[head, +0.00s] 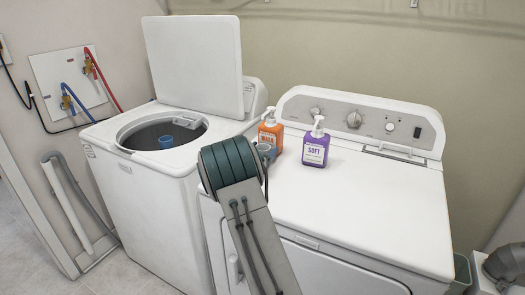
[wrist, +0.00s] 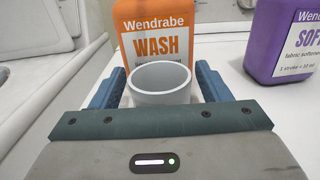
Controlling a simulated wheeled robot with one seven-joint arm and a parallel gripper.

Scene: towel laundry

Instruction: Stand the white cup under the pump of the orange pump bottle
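The orange pump bottle (head: 271,133) stands on the dryer top, left of a purple bottle, with its white pump upright in the head view. Its WASH label (wrist: 155,45) fills the upper middle of the wrist view; its pump is out of that frame. The white cup (wrist: 160,84) is upright, just in front of the orange bottle and between the fingers of my gripper (wrist: 160,82). Whether the fingers press on the cup is not clear. The cup's base is hidden by my gripper body.
The purple SOFT pump bottle (head: 315,147) stands close on the right; it also shows in the wrist view (wrist: 285,45). The white dryer top (head: 385,190) is clear to the right. An open washer (head: 110,135) stands at the left, with a blue thing in its drum opening.

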